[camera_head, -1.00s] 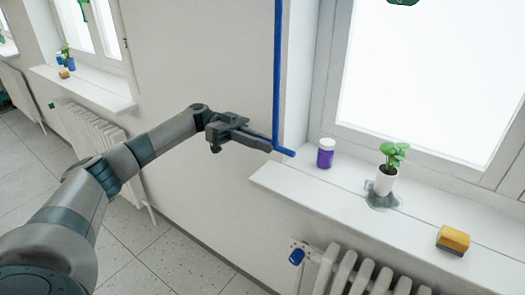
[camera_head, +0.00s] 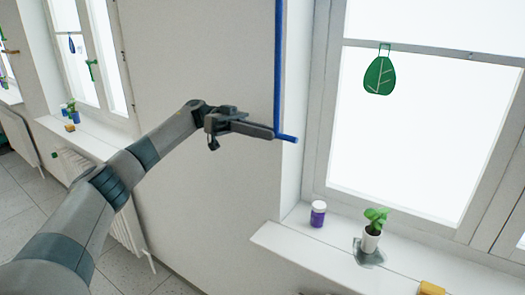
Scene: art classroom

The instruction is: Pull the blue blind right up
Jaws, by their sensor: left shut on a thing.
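A thin blue bar (camera_head: 278,65) hangs upright in front of the wall beside the window and runs out of the top of the view. At its lower end a short blue piece (camera_head: 288,138) sticks out to the right. I cannot tell whether the bar is the blue blind seen edge-on or a part of it; no spread blue cloth shows. My left gripper (camera_head: 268,132) is shut on the lower end of the bar, above the level of the sill. The bar's top is out of view. My right gripper is not in view.
The window sill (camera_head: 290,248) holds a purple jar (camera_head: 318,214), a potted plant (camera_head: 371,238) and a yellow sponge (camera_head: 431,288). A green leaf ornament (camera_head: 380,77) hangs at the window. The wall (camera_head: 200,60) behind my arm is bare.

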